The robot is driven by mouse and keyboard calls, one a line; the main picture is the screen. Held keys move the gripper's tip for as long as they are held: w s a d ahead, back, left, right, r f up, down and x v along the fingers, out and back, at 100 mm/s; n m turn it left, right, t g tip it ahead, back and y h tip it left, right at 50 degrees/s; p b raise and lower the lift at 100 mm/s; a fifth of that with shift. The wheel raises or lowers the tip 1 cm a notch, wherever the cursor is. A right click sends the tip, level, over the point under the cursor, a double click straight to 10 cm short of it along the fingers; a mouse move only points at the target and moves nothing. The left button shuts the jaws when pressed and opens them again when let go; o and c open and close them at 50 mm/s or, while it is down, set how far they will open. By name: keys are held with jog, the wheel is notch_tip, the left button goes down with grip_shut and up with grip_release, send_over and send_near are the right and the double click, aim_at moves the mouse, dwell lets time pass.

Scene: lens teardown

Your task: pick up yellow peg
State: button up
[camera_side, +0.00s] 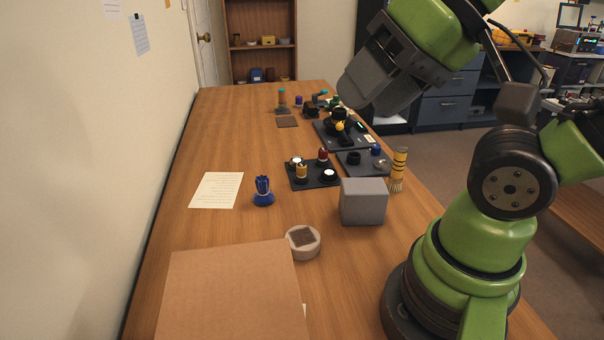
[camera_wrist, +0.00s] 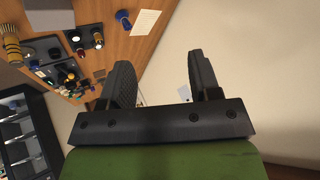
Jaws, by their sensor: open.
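A short amber-yellow peg (camera_side: 301,172) stands upright on a black board (camera_side: 327,182) in the middle of the table in the side view. A dark red peg (camera_side: 322,156) and white-topped round parts share that board. In the wrist view, the board (camera_wrist: 88,40) shows small at the upper left, tilted. My gripper (camera_wrist: 158,60) is open and empty, its two dark fingers wide apart. It points toward the wall and table edge, well away from the peg. In the side view my arm's end is raised high; its fingertips are not clear there.
A grey block (camera_side: 363,202) and a yellow-striped brush (camera_side: 398,168) stand near the board. A blue part (camera_side: 263,192), a round pale dish (camera_side: 302,242) and a cardboard box (camera_side: 232,290) lie nearer. More dark boards (camera_side: 362,163) with parts lie behind. The left table side is mostly free.

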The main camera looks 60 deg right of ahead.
jog(key=m+g, duration=0.3)
jog(key=m, duration=2.4)
send_over(301, 165)
jog(key=s+d, duration=0.1)
jog(key=d, duration=0.1)
jog(key=f, duration=2.3)
jog(key=shift+a, duration=0.25)
jog(key=x, duration=0.2)
jog(key=s+x, duration=0.1)
jog(key=x, duration=0.1)
jog(key=shift+w+a+f, duration=0.15)
jog(key=shift+a+f, duration=0.1)
jog(key=shift+f, duration=0.25)
jog(key=shift+w+a+f, duration=0.1)
jog(key=shift+w+f, duration=0.1)
jog(key=shift+f, duration=0.25)
jog(key=c, duration=1)
